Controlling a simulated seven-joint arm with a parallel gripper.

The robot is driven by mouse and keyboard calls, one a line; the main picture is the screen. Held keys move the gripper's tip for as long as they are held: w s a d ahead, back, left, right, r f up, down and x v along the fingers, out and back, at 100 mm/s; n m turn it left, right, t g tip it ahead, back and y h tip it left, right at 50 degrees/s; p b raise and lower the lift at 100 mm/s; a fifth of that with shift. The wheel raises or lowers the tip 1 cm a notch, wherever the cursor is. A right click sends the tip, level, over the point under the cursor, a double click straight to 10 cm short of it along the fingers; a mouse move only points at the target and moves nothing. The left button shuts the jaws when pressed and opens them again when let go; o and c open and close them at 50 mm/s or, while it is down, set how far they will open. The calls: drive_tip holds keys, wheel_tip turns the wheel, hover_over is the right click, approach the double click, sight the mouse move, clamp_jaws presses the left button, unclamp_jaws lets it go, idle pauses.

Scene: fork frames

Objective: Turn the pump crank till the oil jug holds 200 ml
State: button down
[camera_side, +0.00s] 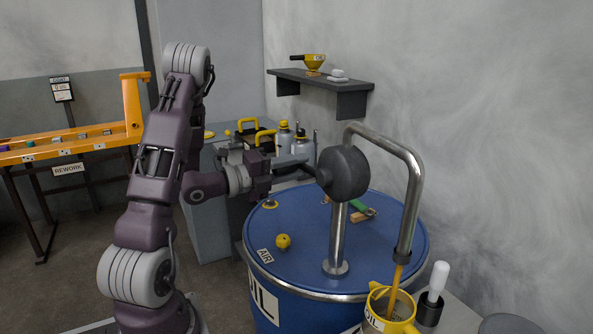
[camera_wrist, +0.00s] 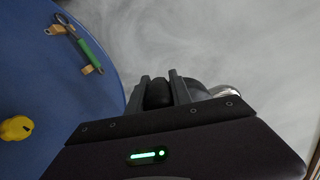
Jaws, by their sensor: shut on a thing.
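The pump has a dark round body (camera_side: 346,174) on a steel post (camera_side: 337,235) that stands on the blue oil drum (camera_side: 300,262). My gripper (camera_side: 300,164) is at the left of the pump body, shut on the dark crank handle. In the wrist view the black handle (camera_wrist: 159,95) sits between the two fingers. The bent steel spout (camera_side: 412,195) points down over the yellow oil jug (camera_side: 401,327). An amber stream (camera_side: 396,277) runs from the spout into the jug. I cannot read the level in the jug.
A yellow knob (camera_side: 283,241) and a green-handled tool (camera_side: 361,215) are on the drum top; both show in the wrist view. A white-handled brush in a dark holder (camera_side: 430,310) stands right of the jug. A wall shelf (camera_side: 320,78) is behind the pump.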

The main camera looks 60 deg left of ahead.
wheel_tip(320, 180, up, 2)
drive_tip(key=m, duration=0.2)
drive_tip(key=shift+r+m, duration=0.2)
drive_tip(key=shift+m, duration=0.1)
drive_tip(key=d+r+m, duration=0.4)
drive_tip(key=r+m, duration=0.3)
drive_tip(key=m, duration=0.3)
drive_tip(key=shift+d, duration=0.3)
drive_tip(key=c, duration=1.1)
unclamp_jaws()
drive_tip(key=shift+f, duration=0.1)
drive_tip(key=shift+c, duration=0.2)
